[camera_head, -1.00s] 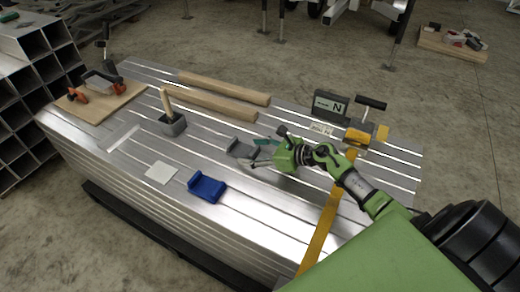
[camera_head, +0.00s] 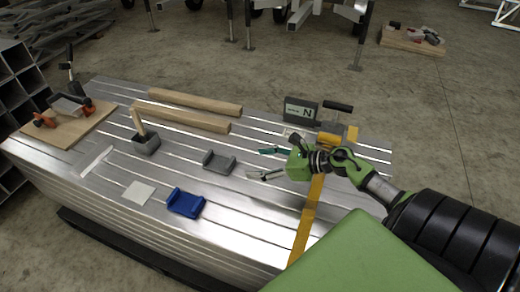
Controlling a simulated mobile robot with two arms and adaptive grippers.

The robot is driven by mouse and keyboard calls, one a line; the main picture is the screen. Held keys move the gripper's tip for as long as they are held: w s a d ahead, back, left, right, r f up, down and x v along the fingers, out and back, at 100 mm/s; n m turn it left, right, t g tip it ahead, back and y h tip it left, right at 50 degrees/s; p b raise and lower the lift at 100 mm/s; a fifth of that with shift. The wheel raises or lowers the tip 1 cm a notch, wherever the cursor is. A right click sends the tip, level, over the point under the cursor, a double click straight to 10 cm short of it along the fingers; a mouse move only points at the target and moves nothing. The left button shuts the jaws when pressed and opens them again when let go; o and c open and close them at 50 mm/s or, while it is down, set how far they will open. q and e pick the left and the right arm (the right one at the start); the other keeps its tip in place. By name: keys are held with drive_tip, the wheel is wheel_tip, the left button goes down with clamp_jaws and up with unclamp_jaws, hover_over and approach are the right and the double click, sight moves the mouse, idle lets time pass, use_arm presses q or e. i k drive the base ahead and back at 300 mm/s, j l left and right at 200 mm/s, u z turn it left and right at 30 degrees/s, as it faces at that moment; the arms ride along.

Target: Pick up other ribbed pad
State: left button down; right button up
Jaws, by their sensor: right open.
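Two channel-shaped pads with raised ends lie on the aluminium table (camera_head: 290,220). The blue pad (camera_head: 185,203) is near the front edge, and the grey pad (camera_head: 219,162) is further back to the right. I cannot make out ribs on either at this size. My right gripper (camera_head: 257,163) is open and empty, its fingers pointing left toward the grey pad. A small gap shows between the fingertips and that pad. My left gripper is not in view.
A thin white square (camera_head: 138,193) lies left of the blue pad. A grey holder with a wooden handle (camera_head: 146,143) stands behind it. Timber bars (camera_head: 180,117) lie at the back. A display box (camera_head: 300,110) stands behind my right gripper, and a yellow strap (camera_head: 308,220) crosses the table.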

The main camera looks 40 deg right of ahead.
sight(184, 204)
drive_tip(key=k, duration=1)
